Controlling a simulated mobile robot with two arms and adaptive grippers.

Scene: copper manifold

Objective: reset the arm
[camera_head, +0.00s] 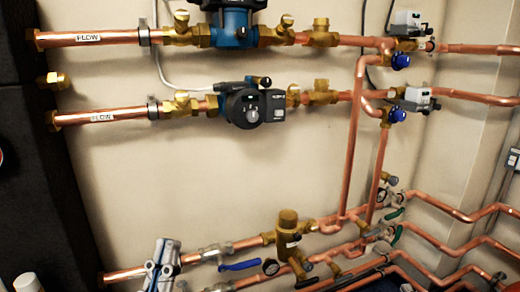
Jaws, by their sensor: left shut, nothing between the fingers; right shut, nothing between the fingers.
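My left gripper (166,243) shows at the bottom left as a grey, metallic pair of fingers pointing up. Its fingers are together with nothing between them. I cannot make out my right gripper in this view.
Copper pipes with pumps (243,107) and brass valves run along the beige wall (220,165). A brass fitting (289,232) and a blue lever (240,265) are right of my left gripper. A dark upright panel (40,190) stands at left. The middle wall is bare.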

